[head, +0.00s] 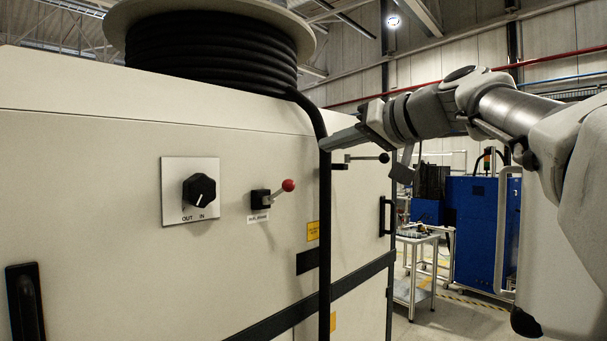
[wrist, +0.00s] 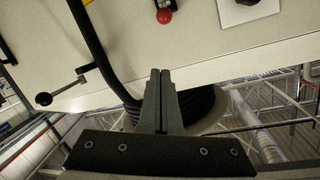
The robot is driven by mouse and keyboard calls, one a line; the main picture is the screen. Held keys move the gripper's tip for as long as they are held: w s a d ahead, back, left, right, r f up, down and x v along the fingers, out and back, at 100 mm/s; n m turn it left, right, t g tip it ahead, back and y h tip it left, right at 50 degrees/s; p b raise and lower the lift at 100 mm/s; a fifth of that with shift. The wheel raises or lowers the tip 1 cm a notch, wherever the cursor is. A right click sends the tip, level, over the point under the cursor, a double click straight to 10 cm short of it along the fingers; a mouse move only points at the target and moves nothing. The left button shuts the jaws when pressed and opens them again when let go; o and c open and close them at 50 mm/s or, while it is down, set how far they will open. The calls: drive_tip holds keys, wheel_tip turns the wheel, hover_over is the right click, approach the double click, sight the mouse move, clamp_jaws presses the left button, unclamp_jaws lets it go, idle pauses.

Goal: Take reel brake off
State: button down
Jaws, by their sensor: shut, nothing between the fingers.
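The reel brake (head: 260,199) is a small lever on the cream cabinet front. The red knob also shows at the top of the wrist view (wrist: 164,17). My gripper (head: 324,146) is shut and empty. It is above and to the right of the red knob, by the hanging black hose, and apart from the lever. In the wrist view its fingers (wrist: 160,72) lie together below the red knob.
A black hose (head: 323,220) hangs from the reel (head: 210,50) between the brake and a black-knobbed lever (head: 383,157). A rotary OUT/IN knob (head: 199,190) is left of the brake. Black handles (head: 24,303) stick out of the cabinet. Free floor and a trolley (head: 418,262) are at right.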

drive_tip(key=shift+a, duration=0.1)
drive_tip(key=p, duration=0.4)
hover_over(281, 191)
drive_tip(key=w+d, duration=0.2)
drive_tip(key=d, duration=0.1)
drive_tip(key=f, duration=0.2)
drive_tip(key=s+f+b, duration=0.1)
drive_tip(key=s+f, duration=0.2)
drive_tip(key=shift+d, duration=0.1)
drive_tip(key=shift+f+b, duration=0.25)
drive_tip(key=shift+b, duration=0.35)
drive_tip(key=shift+b, duration=0.75)
